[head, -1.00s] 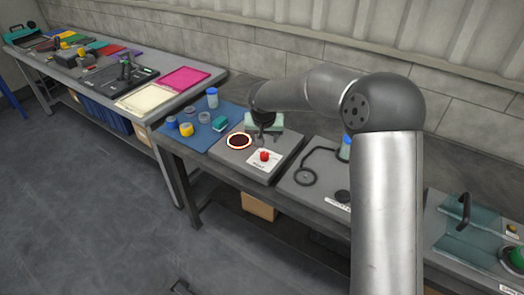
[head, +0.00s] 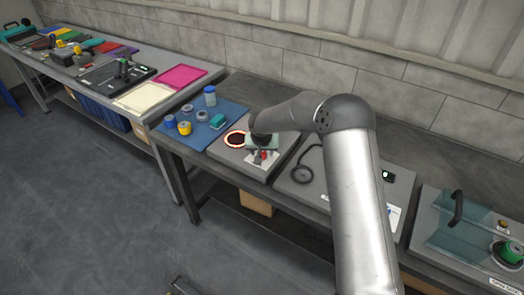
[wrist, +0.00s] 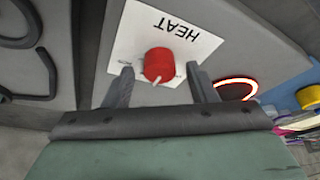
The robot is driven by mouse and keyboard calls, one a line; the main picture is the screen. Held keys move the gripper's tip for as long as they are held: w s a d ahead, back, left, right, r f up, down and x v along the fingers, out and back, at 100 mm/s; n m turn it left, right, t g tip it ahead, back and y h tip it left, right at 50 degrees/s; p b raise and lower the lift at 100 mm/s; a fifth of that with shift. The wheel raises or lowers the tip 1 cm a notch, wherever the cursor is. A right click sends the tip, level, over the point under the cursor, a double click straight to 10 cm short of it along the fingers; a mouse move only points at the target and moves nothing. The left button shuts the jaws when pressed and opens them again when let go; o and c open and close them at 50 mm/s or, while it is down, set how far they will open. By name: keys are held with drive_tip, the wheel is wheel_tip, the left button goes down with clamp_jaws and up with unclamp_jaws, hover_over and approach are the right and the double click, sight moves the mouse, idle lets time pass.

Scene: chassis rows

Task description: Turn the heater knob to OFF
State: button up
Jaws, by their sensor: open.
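The red heater knob (wrist: 158,65) sits on a white plate marked HEAT (wrist: 185,32) in the wrist view. Its pale pointer line points toward the lower side of that picture; small marks on the plate are too small to read. My gripper (wrist: 160,80) is open, with one finger on each side of the knob and visible gaps between. In the head view the knob (head: 263,155) is partly hidden by my gripper (head: 262,150). The round heater plate (head: 235,139) has a glowing orange-red rim, and its ring also shows in the wrist view (wrist: 236,82).
A blue mat (head: 205,138) with jars and a teal block lies left of the heater. A panel with a black hose-like loop (head: 302,172) is to the right. Farther right is a clear guard with a black handle (head: 457,207).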

drive_tip(key=c, duration=1)
drive_tip(key=shift+d+n+y+b, duration=0.1)
drive_tip(key=shift+n+y+b, duration=0.35)
drive_tip(key=shift+n, duration=0.65)
drive_tip(key=n+y, duration=0.1)
drive_tip(key=n, duration=0.2)
drive_tip(key=shift+d+n+g, duration=0.1)
drive_tip(key=shift+n+g, duration=0.2)
drive_tip(key=n+g+y, duration=0.1)
drive_tip(key=n, duration=0.2)
drive_tip(key=shift+w, duration=0.1)
drive_tip(key=shift+n+g+y+b, duration=0.3)
drive_tip(key=shift+n+y+b, duration=0.15)
drive_tip(key=shift+n, duration=1.25)
